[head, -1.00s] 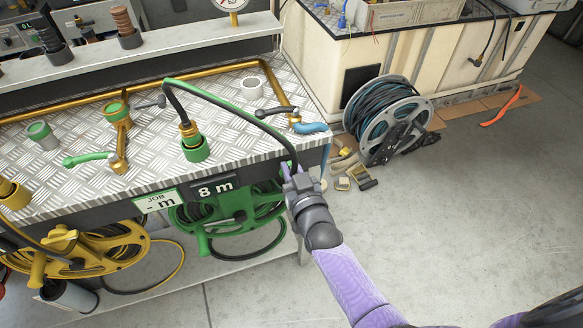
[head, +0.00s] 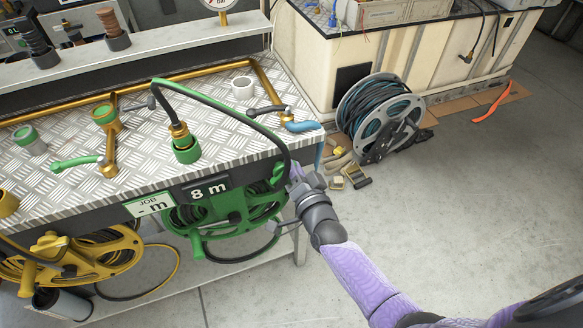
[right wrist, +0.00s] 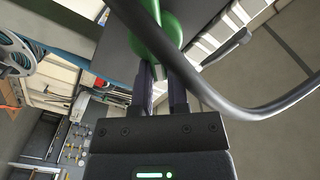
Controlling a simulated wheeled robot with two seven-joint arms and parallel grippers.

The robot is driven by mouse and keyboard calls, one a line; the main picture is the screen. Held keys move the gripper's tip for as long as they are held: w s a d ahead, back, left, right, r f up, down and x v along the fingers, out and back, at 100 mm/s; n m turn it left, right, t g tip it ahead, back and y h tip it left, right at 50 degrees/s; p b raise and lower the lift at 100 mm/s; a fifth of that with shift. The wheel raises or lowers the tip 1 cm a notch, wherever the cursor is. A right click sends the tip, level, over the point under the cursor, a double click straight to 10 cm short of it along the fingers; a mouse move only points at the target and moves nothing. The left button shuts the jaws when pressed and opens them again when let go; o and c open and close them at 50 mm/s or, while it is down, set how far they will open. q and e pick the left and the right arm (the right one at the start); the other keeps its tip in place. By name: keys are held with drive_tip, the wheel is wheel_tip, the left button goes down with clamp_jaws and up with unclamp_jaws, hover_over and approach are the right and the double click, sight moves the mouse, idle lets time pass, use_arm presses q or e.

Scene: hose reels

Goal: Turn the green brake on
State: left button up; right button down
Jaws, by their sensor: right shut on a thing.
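The green hose reel (head: 192,236) hangs under the bench edge, below the "8 m" display (head: 208,188). A green part (head: 278,173) at its upper right, likely the brake knob, sits against my right gripper (head: 290,180). In the right wrist view my right gripper (right wrist: 162,72) has its fingers close together on a small grey piece in front of a rounded green part (right wrist: 168,28). The fingers hide much of this piece, so its setting cannot be told. My left gripper is not in view.
A black hose (head: 235,112) arches from the green connector (head: 187,150) down beside my right gripper. The yellow reel (head: 105,255) hangs at left. A grey reel (head: 385,115) stands on the floor behind. Open floor (head: 450,220) lies to the right.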

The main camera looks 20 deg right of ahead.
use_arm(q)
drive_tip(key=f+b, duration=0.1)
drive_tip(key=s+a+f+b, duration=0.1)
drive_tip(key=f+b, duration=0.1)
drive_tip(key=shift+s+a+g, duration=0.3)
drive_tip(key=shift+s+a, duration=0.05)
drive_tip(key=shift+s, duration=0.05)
use_arm(e)
drive_tip(key=m, duration=0.2)
drive_tip(key=f+m, duration=0.1)
drive_tip(key=m, duration=0.2)
drive_tip(key=f+m, duration=0.1)
drive_tip(key=m, duration=0.2)
drive_tip(key=shift+d, duration=0.35)
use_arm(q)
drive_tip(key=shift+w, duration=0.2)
use_arm(e)
drive_tip(key=shift+f+m, duration=0.1)
drive_tip(key=shift+m, duration=0.2)
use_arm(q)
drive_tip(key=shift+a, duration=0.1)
use_arm(e)
drive_tip(key=c, duration=0.7)
unclamp_jaws()
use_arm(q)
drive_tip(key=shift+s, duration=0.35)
use_arm(e)
drive_tip(key=shift+o, duration=0.4)
drive_tip(key=shift+s, duration=0.1)
